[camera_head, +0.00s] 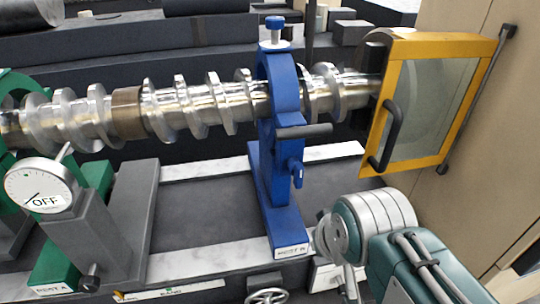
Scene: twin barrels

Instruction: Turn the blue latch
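A blue post (272,150) stands upright on a long blue foot, with its ring around a shiny metal screw shaft (205,103). A small blue latch (297,174) hangs on the right side of the post, pointing down. A dark grey bar handle (304,131) sticks out to the right above it. My arm comes in at the lower right, below and right of the latch and apart from it. The fingers of my gripper are not in view.
A yellow-framed clear door (428,108) with a black handle stands right of the post. A green stand, a grey block and a dial gauge reading OFF (40,187) are at left. A handwheel (267,297) sits at the bottom.

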